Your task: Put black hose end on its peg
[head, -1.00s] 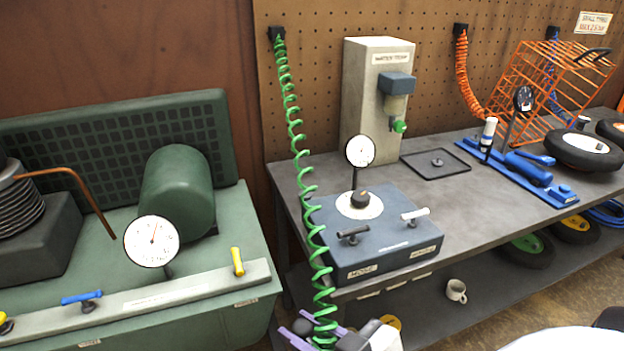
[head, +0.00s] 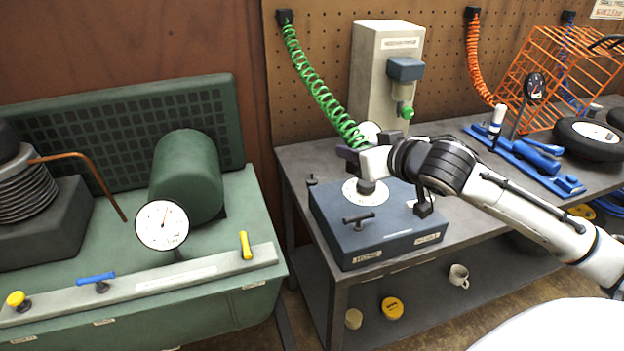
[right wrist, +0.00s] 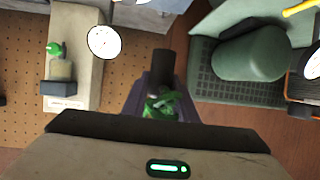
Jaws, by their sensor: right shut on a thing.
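The black hose end (right wrist: 163,66) is a short dark cylinder held between the purple fingers of my right gripper (head: 352,152) in the right wrist view. Green coil shows between the fingers. In the head view the green coiled hose (head: 318,88) runs from the pegboard down to this gripper, above the back of the blue box (head: 376,238). The gripper hides the hose end there. A small dark post (head: 312,180) stands at the box's back left. A dark knob (head: 366,187) sits on the box's white disc. I cannot tell which is the peg. My left gripper is out of view.
A grey dispenser (head: 384,80) stands close behind the gripper. The box carries a black T-handle (head: 359,220), and its dial gauge is partly hidden. A green machine (head: 120,270) with a gauge stands left. My right arm crosses the bench at right.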

